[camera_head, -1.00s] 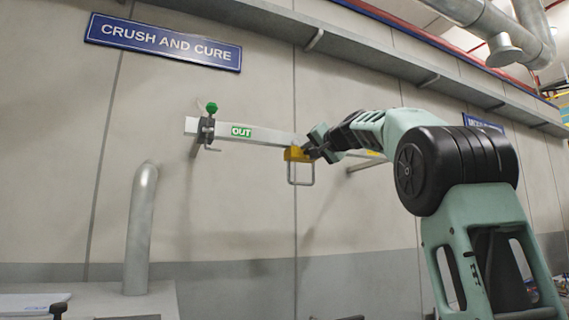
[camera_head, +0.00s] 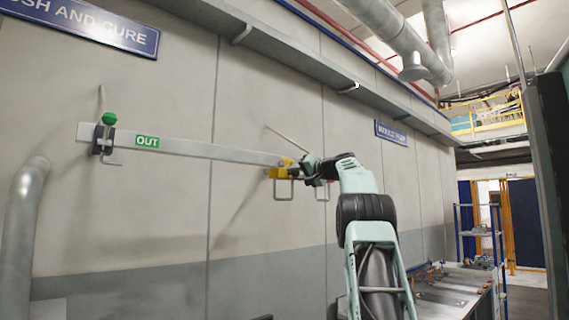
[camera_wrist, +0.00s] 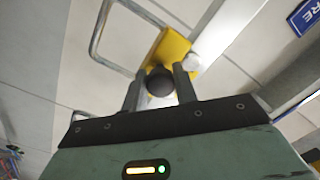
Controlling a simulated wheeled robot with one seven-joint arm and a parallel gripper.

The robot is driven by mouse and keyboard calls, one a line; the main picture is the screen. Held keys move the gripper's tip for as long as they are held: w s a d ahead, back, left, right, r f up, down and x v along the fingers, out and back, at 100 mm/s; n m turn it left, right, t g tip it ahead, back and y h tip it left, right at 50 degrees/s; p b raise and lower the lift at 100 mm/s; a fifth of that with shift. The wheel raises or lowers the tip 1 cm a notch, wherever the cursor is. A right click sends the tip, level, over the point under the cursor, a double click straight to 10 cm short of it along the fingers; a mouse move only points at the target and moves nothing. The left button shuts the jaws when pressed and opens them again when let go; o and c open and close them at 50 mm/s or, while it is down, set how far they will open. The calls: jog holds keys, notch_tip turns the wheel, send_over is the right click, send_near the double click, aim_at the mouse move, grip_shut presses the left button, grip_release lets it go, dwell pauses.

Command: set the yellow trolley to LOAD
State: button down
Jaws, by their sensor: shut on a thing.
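The yellow trolley (camera_head: 283,173) hangs on the pale wall rail (camera_head: 215,152), well to the right of the green OUT label (camera_head: 147,141). A wire loop hangs below it. My gripper (camera_head: 307,168) is at the trolley's right side. In the wrist view the yellow trolley (camera_wrist: 172,45) is just beyond the fingertips, and my gripper (camera_wrist: 160,85) is shut on a dark round knob on it. No LOAD label is readable; the arm covers the rail to the right.
A green-knobbed trolley (camera_head: 108,135) sits on the rail left of OUT. A little red and another wire loop (camera_head: 322,191) show just behind my gripper. A grey pipe (camera_head: 22,230) stands at left. A bench (camera_head: 450,295) and blue shelf rack stand at right.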

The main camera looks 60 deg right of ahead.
jog(key=shift+s+d+r, duration=0.1)
jog(key=shift+s+d, duration=0.05)
jog(key=shift+d, duration=0.3)
jog(key=c, duration=1.3)
grip_release()
jog(key=shift+d, duration=0.1)
jog(key=shift+o, duration=1)
jog(key=shift+d, duration=0.15)
jog(key=b+v, duration=0.8)
jog(key=v, duration=0.9)
jog(key=shift+s, duration=0.2)
